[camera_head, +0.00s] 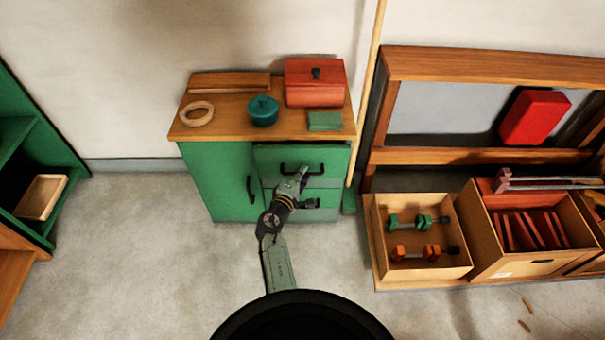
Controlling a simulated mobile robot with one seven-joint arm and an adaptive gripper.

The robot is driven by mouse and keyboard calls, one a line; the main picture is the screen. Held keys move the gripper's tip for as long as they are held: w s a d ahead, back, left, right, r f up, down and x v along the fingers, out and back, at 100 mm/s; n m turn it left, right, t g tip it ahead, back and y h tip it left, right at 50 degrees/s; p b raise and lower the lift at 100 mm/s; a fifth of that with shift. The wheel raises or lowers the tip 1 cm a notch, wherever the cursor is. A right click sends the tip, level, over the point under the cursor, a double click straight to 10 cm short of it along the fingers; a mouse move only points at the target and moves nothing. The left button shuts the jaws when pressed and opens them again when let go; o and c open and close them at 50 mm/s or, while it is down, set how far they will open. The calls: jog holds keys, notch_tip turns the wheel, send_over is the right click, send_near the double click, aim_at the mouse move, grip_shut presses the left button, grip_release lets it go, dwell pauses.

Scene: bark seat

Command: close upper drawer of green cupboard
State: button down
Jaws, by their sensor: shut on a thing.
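The green cupboard (215,185) stands against the wall under a wooden top. Its upper drawer (268,155) is at the right side and sits a little out, with a dark gap along its top edge. The upper drawer's black handle (287,169) runs across its front. My gripper (302,172) is at the right part of this handle and shut on it; the fingertips are small in view. The lower drawer (325,212) is below, partly hidden by my arm. A door with an upright black handle (250,189) is to the left.
On the cupboard top are a ring (198,113), a teal pot (263,111), a red box (315,85) and a green block (324,121). A pole (368,90) leans at the right, beside crates (375,240).

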aim_at(302, 164)
jog(key=w+b, duration=0.2)
jog(key=w, duration=0.2)
jog(key=shift+w+f, duration=0.1)
jog(key=shift+w, duration=0.05)
jog(key=shift+w+r, duration=0.1)
jog(key=shift+r, duration=0.15)
jog(key=c, duration=1.7)
grip_release()
jog(key=shift+f, duration=0.1)
jog(key=shift+o, duration=0.2)
jog(key=v, duration=1.2)
